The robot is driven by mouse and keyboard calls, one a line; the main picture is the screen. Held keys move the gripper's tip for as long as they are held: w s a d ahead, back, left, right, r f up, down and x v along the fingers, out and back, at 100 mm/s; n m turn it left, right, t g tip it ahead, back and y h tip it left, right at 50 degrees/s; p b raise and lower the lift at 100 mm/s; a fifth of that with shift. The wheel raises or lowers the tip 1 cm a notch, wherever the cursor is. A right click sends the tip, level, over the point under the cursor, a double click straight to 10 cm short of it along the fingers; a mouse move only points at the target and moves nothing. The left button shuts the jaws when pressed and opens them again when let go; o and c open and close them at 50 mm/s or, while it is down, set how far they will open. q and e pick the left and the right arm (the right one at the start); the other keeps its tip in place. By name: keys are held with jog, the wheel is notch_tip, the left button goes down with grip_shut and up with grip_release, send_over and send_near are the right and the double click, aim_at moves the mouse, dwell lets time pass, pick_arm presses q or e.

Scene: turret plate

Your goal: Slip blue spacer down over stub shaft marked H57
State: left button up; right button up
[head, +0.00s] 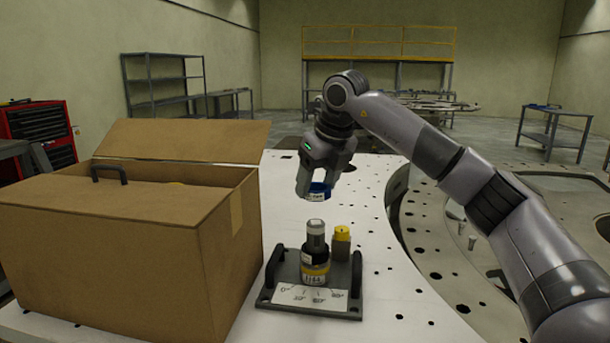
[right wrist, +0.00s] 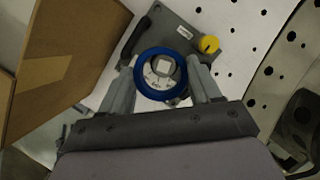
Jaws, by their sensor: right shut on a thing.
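My right gripper (head: 315,183) is shut on the blue spacer (head: 319,189), a ring held level or nearly so. It is above the stub shaft (head: 316,240), with a visible gap. The shaft stands upright, with a pale tip, a dark section and yellow and white bands lower down. Its small label seems to end in 64, but I cannot read it surely. In the right wrist view, the blue spacer (right wrist: 160,51) sits between both fingers, and the shaft's pale square top (right wrist: 165,67) shows through its hole, slightly off centre. My left gripper is not in view.
The shaft stands on a dark fixture plate (head: 268,296) with side handles and an angle-marked card. A yellow-topped post (head: 342,234) stands close behind right. An open cardboard box (head: 130,240) fills the left. The white perforated table (head: 390,270) is clear to the right.

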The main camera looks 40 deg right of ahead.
aim_at(320, 225)
jog(key=shift+s+f, duration=0.15)
jog(key=shift+f, duration=0.25)
jog(key=shift+f+b, duration=0.45)
jog(key=shift+f, duration=0.45)
jog(key=shift+f+b, duration=3.25)
jog(key=shift+f, duration=1.3)
jog(key=o, duration=1.1)
jog(key=shift+o, duration=0.2)
jog(key=shift+v, duration=3.55)
